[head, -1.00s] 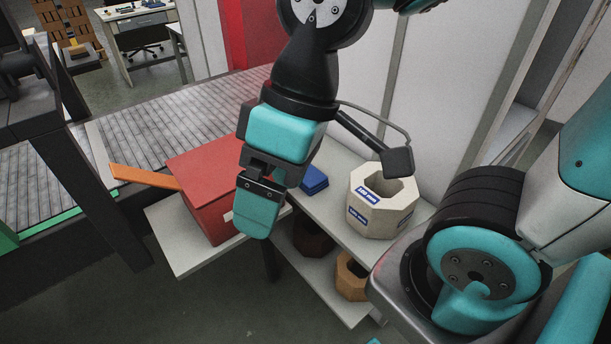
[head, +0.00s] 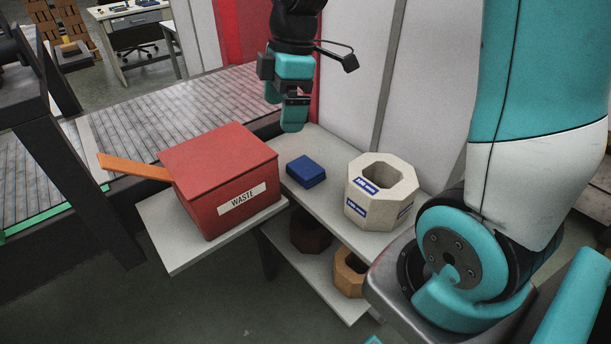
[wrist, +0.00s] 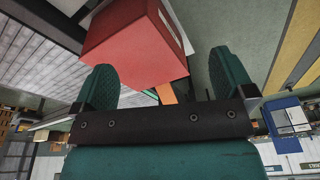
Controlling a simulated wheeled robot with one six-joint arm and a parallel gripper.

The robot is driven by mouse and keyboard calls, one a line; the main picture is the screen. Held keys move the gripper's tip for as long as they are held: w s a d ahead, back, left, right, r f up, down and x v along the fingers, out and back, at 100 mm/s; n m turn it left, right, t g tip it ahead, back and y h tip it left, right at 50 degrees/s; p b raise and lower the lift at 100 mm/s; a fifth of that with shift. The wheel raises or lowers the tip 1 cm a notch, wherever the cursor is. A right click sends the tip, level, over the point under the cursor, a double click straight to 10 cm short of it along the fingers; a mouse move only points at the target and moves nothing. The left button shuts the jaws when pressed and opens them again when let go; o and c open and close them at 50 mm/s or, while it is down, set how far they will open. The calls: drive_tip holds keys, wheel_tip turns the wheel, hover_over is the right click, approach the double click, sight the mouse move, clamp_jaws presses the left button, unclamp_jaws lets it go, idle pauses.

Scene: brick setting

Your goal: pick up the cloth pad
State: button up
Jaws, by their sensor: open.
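A small blue block-shaped pad (head: 306,170), which looks like the cloth pad, lies on the grey shelf top (head: 325,205) between the red waste box and the cream octagonal pot. My gripper (head: 293,122) hangs fingers-down above and behind the pad, apart from it and holding nothing. In the wrist view my gripper (wrist: 165,80) shows two teal fingers spread wide with nothing held. I cannot make out the pad in the wrist view.
The red waste box (head: 210,190) with an orange handle (head: 135,168) stands left of the pad; its red body also shows in the wrist view (wrist: 135,45). The cream octagonal pot (head: 365,212) stands to the right. Darker pots sit on the lower shelf. A roller conveyor (head: 150,115) runs behind.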

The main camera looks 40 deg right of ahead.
drive_tip(key=w+d+f+n, duration=0.2)
drive_tip(key=d, duration=0.4)
drive_tip(key=w+d+f+n, duration=0.2)
drive_tip(key=w+d+f, duration=0.1)
drive_tip(key=d, duration=0.2)
hover_over(306, 166)
drive_tip(key=d, duration=0.1)
drive_tip(key=shift+h, duration=0.4)
wheel_tip(306, 166, down, 12)
drive_tip(key=shift+r+b, duration=0.1)
drive_tip(key=shift+b, duration=0.3)
drive_tip(key=shift+a+f, duration=0.2)
drive_tip(key=shift+f, duration=0.7)
drive_tip(key=shift+a+f, duration=0.2)
drive_tip(key=shift+f, duration=0.65)
drive_tip(key=shift+a+f, duration=0.2)
drive_tip(key=shift+f, duration=0.7)
drive_tip(key=c, duration=0.7)
drive_tip(key=shift+r, duration=0.15)
wheel_tip(306, 166, up, 20)
drive_tip(key=shift+p, duration=0.4)
